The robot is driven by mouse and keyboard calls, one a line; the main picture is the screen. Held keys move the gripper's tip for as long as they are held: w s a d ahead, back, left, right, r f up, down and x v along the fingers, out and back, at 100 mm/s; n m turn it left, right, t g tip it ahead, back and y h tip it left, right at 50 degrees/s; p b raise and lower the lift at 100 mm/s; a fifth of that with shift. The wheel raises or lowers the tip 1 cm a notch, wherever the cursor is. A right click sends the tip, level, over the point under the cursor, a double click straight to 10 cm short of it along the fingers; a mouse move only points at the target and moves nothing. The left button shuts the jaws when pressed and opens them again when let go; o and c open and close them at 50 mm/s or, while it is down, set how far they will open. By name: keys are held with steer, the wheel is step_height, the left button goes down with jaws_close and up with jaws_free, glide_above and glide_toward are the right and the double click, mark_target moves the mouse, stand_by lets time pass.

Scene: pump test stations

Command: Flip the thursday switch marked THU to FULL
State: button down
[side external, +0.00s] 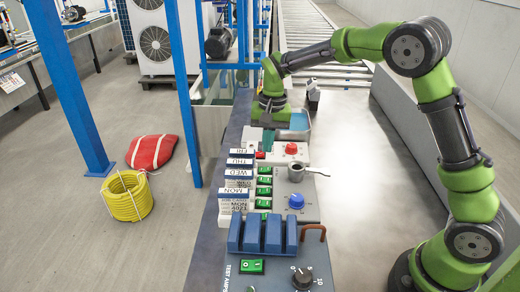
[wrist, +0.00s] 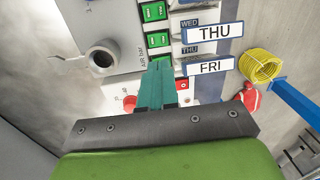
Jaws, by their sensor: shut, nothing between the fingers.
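The small THU label (wrist: 190,49) sits right of the switch column in the wrist view, between large THU (wrist: 208,32) and FRI (wrist: 210,67) cards. Green rocker switches (wrist: 158,39) line the panel; another green switch (wrist: 163,59) lies at my fingertips, partly covered by them. A red switch (wrist: 182,84) shows right of the fingers. I cannot tell exactly which switch the THU label belongs to, or whether the fingers touch one. My gripper (wrist: 159,66) has its teal fingers shut and empty, pointing down at the panel; the side view shows it at the panel's far end (side external: 268,141).
A metal cup-like fitting with a handle (side external: 296,172), a blue knob (side external: 296,201) and a red button (side external: 291,149) stand right of the switches. Blue blocks (side external: 254,235) are nearer the camera. The grey bench at right (side external: 365,180) is clear.

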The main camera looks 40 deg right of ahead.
step_height(320, 180, up, 4)
glide_above(260, 179)
steer(key=s+d, duration=0.2)
steer(key=shift+w+a, duration=0.15)
steer(key=shift+w, duration=0.1)
steer(key=shift+s+r+m+t+y, duration=0.1)
steer(key=shift+r+m+t+y, duration=0.05)
steer(key=shift+m+t+y, duration=0.2)
steer(key=f, duration=0.4)
steer(key=w+a+f, duration=0.1)
steer(key=f, duration=0.9)
steer(key=shift+w+a, duration=0.15)
steer(key=shift+a, duration=0.05)
